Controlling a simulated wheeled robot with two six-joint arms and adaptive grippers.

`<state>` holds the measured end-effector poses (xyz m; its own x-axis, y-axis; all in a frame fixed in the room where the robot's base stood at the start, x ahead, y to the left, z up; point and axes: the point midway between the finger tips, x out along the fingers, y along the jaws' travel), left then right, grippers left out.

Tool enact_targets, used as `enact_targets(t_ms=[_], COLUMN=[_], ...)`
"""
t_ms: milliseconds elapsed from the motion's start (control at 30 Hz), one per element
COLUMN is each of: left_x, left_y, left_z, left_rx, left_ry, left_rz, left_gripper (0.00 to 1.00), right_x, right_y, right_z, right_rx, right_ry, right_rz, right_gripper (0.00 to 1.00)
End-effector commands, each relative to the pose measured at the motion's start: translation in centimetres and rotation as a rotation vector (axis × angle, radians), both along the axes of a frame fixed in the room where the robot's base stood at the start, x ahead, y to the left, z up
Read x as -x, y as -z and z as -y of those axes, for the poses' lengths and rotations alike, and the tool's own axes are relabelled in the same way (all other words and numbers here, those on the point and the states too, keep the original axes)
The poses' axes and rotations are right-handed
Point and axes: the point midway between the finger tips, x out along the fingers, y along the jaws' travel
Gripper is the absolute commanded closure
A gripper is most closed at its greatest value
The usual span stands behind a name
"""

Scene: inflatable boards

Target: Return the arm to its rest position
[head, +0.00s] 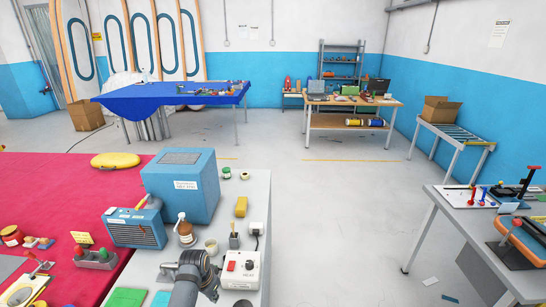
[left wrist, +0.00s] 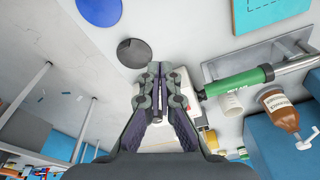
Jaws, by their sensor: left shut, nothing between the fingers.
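My left gripper (left wrist: 153,70) reaches up the middle of the left wrist view with its fingers closed together and nothing between them. It is above the grey worktop (head: 256,191). In the head view my grey left arm shows at the bottom centre, beside a white control box (head: 240,268) with a red switch; the fingertips are hard to make out there. In the left wrist view the gripper partly covers a white box behind it. My right gripper is in neither view.
A red surface (head: 50,185) lies left. Open floor (head: 340,215) spreads right, up to a grey table (head: 455,215).

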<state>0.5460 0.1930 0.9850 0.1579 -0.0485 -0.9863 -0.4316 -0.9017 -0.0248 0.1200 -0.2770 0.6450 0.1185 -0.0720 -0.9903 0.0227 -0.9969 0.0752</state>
Motion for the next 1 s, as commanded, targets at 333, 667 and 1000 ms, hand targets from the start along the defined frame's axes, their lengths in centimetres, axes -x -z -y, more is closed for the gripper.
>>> enact_targets(t_ms=[333,667,1000], left_x=[8.6,17.2,23.1], left_y=[-0.3,-4.1,-8.8], left_z=[-3.3,-4.8,-4.8], left_rx=[-0.032,-0.047,-0.036], left_ry=[-0.168,-0.298,-0.370], left_rz=[0.052,0.116,0.165], left_gripper=[1.00,1.00,1.00], right_x=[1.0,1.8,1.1], right_y=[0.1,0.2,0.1], right_z=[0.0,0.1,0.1], right_rx=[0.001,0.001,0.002], right_ry=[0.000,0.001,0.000], right_rz=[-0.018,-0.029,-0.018], right_gripper=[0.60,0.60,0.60])
